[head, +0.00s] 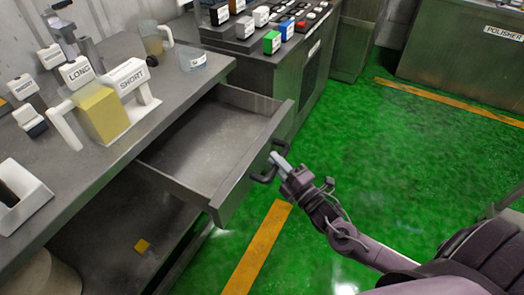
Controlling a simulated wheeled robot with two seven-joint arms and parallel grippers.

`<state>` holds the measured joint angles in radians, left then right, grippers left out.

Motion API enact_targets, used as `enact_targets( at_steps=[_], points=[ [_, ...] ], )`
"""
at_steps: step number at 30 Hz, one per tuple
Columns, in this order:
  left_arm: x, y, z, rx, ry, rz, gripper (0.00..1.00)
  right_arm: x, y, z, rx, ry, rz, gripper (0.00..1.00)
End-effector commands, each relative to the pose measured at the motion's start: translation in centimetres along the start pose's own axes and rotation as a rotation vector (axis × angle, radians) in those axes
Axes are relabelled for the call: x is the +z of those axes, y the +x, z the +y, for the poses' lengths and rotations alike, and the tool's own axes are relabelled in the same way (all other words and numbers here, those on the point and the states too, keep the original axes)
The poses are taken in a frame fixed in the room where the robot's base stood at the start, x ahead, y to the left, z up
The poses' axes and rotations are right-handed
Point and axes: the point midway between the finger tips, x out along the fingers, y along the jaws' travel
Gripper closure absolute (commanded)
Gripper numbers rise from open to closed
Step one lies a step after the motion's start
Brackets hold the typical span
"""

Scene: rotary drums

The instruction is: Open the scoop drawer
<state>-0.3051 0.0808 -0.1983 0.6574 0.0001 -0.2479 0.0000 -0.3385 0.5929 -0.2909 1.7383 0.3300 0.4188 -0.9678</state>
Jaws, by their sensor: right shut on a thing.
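The scoop drawer (215,125) is a grey metal drawer pulled well out from under the counter; the inside that shows is bare. Its dark bar handle (265,174) is on the front panel. My right gripper (276,161) is at the handle, shut on it, with its arm coming in from the lower right. Part of the handle is hidden by the fingers. My left gripper is not in view.
The counter (165,85) holds a yellow block in a stand labelled LONG and SHORT (100,112), a jug (152,40) and a clear cup (192,60). A control console (265,60) stands behind the drawer. Green floor (380,150) is free at right.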

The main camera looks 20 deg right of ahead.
Motion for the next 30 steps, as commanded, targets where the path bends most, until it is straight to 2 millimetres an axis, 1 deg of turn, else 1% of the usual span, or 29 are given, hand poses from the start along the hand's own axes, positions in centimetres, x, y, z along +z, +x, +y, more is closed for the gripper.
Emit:
enact_targets(
  at_steps=[1, 4, 8, 17, 18, 22, 30],
  points=[
    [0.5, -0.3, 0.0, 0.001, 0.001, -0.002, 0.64, 0.2, -0.6, 0.2, -0.004, -0.001, -0.001, 1.00],
    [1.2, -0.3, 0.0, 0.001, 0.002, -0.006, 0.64, 0.5, -1.2, 0.2, -0.003, 0.000, 0.000, 1.00],
    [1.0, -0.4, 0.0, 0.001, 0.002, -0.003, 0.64, 0.6, -1.6, 0.2, -0.001, 0.000, 0.000, 1.00],
    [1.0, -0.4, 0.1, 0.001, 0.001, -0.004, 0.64, 0.7, -1.6, 0.2, -0.001, 0.001, -0.001, 1.00],
    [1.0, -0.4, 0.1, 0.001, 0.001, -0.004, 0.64, 0.7, -1.6, 0.2, -0.001, 0.001, -0.001, 0.78],
    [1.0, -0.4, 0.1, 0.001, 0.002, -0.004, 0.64, 0.7, -1.6, 0.2, -0.001, 0.001, 0.000, 0.61],
    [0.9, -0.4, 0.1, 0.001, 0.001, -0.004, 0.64, 0.6, -1.6, 0.3, 0.000, 0.001, 0.000, 0.60]
  ],
)
